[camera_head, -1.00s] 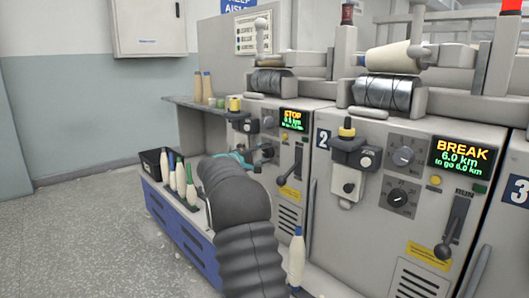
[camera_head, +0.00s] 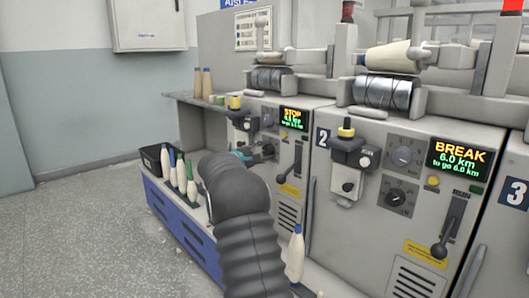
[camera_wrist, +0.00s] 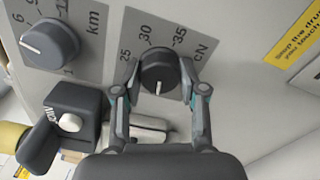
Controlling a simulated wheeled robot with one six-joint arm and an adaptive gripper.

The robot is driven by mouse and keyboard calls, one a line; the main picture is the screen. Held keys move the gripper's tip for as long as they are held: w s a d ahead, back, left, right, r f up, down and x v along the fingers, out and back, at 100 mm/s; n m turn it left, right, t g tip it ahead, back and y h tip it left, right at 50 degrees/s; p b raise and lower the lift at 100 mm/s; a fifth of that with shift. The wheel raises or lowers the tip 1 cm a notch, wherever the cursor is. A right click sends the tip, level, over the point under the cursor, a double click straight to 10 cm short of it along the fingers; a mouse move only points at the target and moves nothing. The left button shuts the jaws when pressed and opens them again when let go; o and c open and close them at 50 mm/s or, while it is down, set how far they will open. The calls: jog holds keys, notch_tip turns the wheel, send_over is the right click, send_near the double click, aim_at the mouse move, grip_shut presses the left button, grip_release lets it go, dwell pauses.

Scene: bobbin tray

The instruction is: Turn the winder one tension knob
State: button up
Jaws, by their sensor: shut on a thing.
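The tension knob (camera_wrist: 159,65) is a dark round knob on a grey plate marked cN, with 25, 30 and 35 around its upper side in the wrist view. A white mark on it points towards the bottom of that picture. My gripper (camera_wrist: 160,75) is shut on the knob, one finger on each side. In the head view my gripper (camera_head: 262,152) is at the front of winder one (camera_head: 290,152), the machine with the STOP display (camera_head: 294,118). My arm hides part of that panel, and the knob is hard to make out there.
A km knob (camera_wrist: 49,43) and a dark clamp with a white button (camera_wrist: 70,122) lie left of my gripper in the wrist view. A lever (camera_head: 292,178) is right of it in the head view. Bobbins (camera_head: 181,175) stand on the blue-fronted unit below. Winder two shows BREAK (camera_head: 460,158).

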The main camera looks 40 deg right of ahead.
jog(key=o, duration=1.1)
jog(key=shift+o, duration=0.2)
jog(key=a, duration=1.2)
jog(key=shift+s, duration=0.45)
